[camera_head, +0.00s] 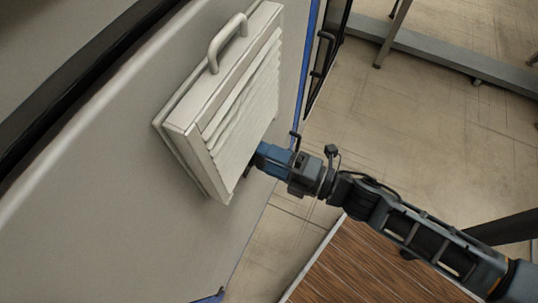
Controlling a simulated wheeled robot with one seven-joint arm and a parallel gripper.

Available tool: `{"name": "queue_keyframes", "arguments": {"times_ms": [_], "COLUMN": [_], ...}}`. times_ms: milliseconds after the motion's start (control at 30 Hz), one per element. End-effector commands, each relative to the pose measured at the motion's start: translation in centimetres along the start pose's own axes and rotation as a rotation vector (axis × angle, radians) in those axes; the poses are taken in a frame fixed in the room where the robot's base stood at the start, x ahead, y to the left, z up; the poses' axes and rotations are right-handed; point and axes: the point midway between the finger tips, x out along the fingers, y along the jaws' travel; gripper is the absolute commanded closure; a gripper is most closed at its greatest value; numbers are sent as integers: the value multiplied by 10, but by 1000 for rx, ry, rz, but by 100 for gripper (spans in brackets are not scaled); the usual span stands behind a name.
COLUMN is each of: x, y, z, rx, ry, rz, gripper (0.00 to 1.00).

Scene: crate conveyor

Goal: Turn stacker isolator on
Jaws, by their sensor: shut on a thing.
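A pale box with louvres (185,132) and a grab handle (222,42) on its upper side stands out from a grey panel. My gripper (251,166), with a blue body, reaches in from the lower right to the box's lower right edge. Its fingertips are mostly hidden there. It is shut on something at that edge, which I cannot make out. No isolator switch, knob or marking is visible, so its position cannot be told.
The grey panel (80,190) fills the left side, with a blue edge strip (308,50) on its right. A brown wooden surface (365,270) lies below my arm. Metal framing (440,65) stands at the upper right. Open floor (400,130) lies between.

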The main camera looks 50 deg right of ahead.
Motion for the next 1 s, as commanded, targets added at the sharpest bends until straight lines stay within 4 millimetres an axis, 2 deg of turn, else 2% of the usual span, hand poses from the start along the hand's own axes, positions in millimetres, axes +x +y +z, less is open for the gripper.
{"name": "queue_keyframes", "arguments": {"times_ms": [367,400,600,667,867,1000], "x": [-1,-1,0,0,0,-9], "y": [-1,-1,-1,-1,0,-1], "z": [1,1,1,1,0,0], "rx": [3,3,3,3,3,3], "ry": [-3,-3,-2,-1,-1,-1], "rz": [-2,-3,-2,-1,-1,-2], "gripper": [60,28,9,4,4,4]}}
